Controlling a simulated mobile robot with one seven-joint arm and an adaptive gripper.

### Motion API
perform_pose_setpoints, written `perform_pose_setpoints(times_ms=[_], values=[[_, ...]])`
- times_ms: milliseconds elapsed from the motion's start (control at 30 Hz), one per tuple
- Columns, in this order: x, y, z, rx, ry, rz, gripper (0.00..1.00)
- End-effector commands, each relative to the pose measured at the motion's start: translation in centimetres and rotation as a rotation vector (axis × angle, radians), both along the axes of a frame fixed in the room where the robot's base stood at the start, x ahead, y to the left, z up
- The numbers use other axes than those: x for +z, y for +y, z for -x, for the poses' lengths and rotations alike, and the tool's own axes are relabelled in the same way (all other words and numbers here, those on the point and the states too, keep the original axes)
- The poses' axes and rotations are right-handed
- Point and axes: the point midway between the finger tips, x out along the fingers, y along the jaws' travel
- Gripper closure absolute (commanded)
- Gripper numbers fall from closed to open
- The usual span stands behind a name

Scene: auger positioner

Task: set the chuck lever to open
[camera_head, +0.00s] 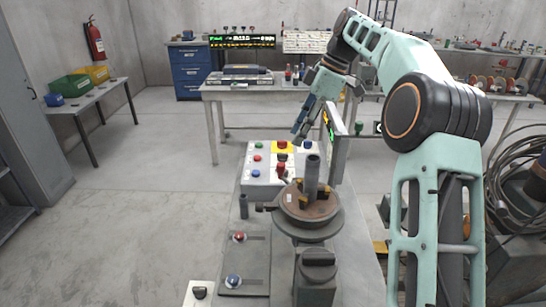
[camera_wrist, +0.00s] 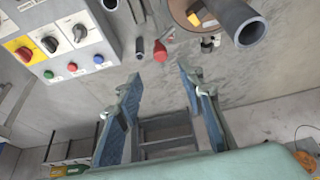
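The chuck (camera_head: 308,203) is a brown disc with brass-coloured jaws around an upright grey pipe (camera_head: 312,172). In the wrist view, part of the chuck (camera_wrist: 192,12) and the pipe (camera_wrist: 238,20) show at the top right. A red-tipped handle (camera_wrist: 160,50) shows beside the chuck there; a red handle (camera_head: 281,170) also shows just behind it in the head view. No label shows which part is the chuck lever. My gripper (camera_wrist: 160,76) is open and empty, apart from the red handle. In the head view my gripper (camera_head: 302,132) hangs above and behind the control box.
A control box (camera_head: 258,178) with buttons and dark knobs stands left of the chuck. A screen panel (camera_head: 336,145) stands upright at right. Open floor is further left.

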Motion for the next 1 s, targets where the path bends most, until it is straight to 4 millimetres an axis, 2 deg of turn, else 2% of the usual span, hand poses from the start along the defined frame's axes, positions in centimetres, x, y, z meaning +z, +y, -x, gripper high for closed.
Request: perform_pose_setpoints(times_ms=[167, 400, 600, 767, 1000], values=[[-1.8, 0.8, 0.2, 0.006, 0.004, -0.002, 0.65], [-6.0, 2.5, 0.2, 0.004, 0.003, -0.001, 0.65], [-8.7, 3.7, 0.1, 0.004, 0.000, -0.001, 0.65], [-9.7, 4.0, 0.1, 0.003, -0.001, 0.000, 0.65], [-9.9, 4.1, 0.1, 0.002, -0.002, 0.000, 0.65]])
